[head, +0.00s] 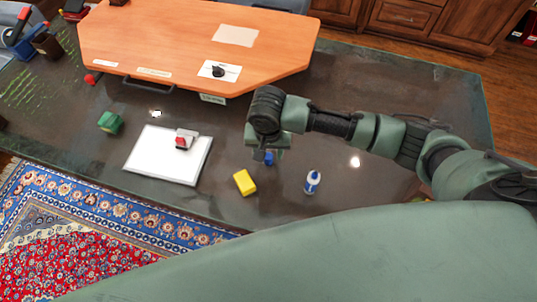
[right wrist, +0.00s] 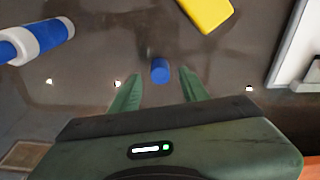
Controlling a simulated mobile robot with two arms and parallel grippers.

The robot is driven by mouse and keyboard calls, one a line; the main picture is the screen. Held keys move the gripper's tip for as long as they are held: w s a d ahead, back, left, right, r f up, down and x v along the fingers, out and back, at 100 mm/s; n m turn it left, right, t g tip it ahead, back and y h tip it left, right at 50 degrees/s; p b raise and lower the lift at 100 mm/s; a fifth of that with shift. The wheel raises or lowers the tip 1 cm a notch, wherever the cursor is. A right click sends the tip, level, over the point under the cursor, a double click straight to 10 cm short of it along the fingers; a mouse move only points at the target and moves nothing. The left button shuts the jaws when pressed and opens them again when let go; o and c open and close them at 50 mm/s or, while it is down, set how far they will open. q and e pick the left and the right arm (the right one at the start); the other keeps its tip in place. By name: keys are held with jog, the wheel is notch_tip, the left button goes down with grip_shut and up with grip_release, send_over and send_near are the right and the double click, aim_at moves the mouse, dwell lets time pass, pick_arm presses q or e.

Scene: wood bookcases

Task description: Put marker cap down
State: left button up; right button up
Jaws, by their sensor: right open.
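The marker cap (head: 268,158) is a small blue cylinder on the dark tabletop, directly below my right gripper (head: 267,151). In the right wrist view the cap (right wrist: 160,71) shows between the tips of the two green fingers of that gripper (right wrist: 160,76). The fingers are spread, with a visible gap on each side of the cap. The cap appears to rest on the table; its exact height is hard to tell. My left gripper is in neither view.
A whiteboard (head: 150,165) carries a red-and-white item (head: 185,139). A green block (head: 109,122) lies further left. An orange raised board (head: 180,35) is behind.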

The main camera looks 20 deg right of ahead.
notch_tip(320, 180, up, 9)
jog(key=s, duration=0.1)
jog(key=shift+a, duration=0.25)
jog(key=shift+f, duration=0.1)
dwell(0.3)
